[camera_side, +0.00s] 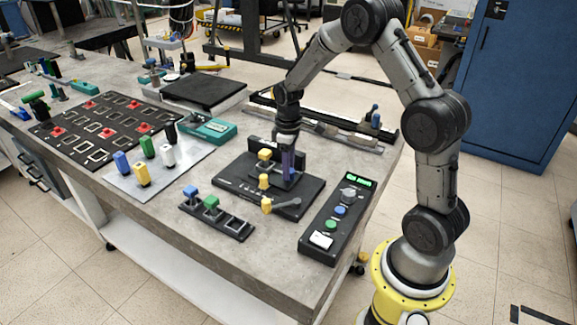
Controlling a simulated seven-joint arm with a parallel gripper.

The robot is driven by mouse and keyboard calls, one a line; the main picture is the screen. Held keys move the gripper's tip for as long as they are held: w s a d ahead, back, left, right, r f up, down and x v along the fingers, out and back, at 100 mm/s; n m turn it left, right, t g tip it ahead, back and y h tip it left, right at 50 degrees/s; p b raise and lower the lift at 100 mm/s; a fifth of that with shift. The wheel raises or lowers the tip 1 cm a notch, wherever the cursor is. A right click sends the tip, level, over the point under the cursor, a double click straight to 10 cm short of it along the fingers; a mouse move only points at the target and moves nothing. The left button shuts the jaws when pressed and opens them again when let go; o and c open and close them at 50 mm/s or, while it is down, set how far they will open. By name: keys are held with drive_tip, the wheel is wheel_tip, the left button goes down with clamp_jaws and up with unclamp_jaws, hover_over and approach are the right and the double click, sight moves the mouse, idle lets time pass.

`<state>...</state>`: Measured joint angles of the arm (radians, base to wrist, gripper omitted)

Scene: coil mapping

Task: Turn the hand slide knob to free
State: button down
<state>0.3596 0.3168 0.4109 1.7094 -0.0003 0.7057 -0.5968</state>
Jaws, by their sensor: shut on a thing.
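A black fixture plate (232,185) lies on the bench in front of my arm, with a raised back block, yellow knobs and a lever on it. One yellow knob (264,155) is at the back, another (264,181) is in the middle, and a third (267,205) is at the front end of the grey lever (288,204). I cannot tell which one is the hand slide knob, nor read its setting. My gripper (288,176) points down over the plate's right half, right of the yellow knobs. It is shut on a small blue part, mostly hidden by the fingers.
A control box (321,222) with a lit green display and several buttons stands right of the plate. A rack with blue and green blocks (218,215) is at the front. Left are a grey sheet (150,178) with coloured pieces and a black slotted board (75,133).

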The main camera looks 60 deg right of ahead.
drive_tip(key=shift+w+r, duration=0.1)
idle(0.3)
drive_tip(key=shift+c, duration=2.3)
unclamp_jaws()
wheel_tip(320, 180, up, 14)
